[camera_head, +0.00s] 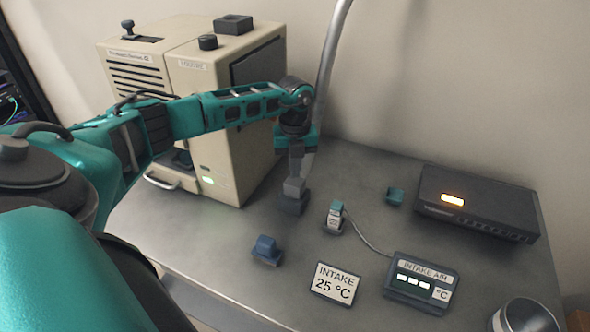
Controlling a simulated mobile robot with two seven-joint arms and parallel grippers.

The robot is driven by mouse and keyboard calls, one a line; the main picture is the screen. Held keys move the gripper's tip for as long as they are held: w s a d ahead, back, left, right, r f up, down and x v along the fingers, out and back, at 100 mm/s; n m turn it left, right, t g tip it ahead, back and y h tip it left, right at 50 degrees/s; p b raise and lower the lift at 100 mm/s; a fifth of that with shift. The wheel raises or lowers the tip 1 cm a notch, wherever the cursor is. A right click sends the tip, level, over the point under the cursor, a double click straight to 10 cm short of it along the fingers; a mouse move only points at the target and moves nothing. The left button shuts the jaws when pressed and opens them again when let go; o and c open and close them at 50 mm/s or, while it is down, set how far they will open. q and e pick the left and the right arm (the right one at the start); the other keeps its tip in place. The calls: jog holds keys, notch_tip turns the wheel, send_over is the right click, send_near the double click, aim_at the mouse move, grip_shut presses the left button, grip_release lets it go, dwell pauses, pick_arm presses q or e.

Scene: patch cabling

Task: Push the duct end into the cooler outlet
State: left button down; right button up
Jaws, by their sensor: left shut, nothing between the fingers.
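A pale grey duct (334,50) comes down from the top edge and passes behind my left wrist. Its lower end is largely hidden there, so I cannot tell where it stops. A beige two-part cabinet (218,120) stands at the back left, with a dark panel (257,62) high on its right side. I cannot tell for sure which opening is the cooler outlet, as my arm crosses the cabinet front. My left gripper (292,204) points down over the table, right of the cabinet, shut and empty. My right gripper is not in view.
On the grey table (220,240) are a blue block (267,250), an intake sign (335,284), a wired sensor (336,216), an intake-air display (422,283), a teal block (395,196) and a black box (476,204). A metal cylinder (524,318) stands at lower right.

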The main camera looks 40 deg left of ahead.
aim_at(295, 181)
pick_arm(q)
jog(key=shift+a+r, duration=0.1)
jog(key=shift+r, duration=0.15)
jog(key=c, duration=1.4)
grip_release()
notch_tip(295, 181, up, 13)
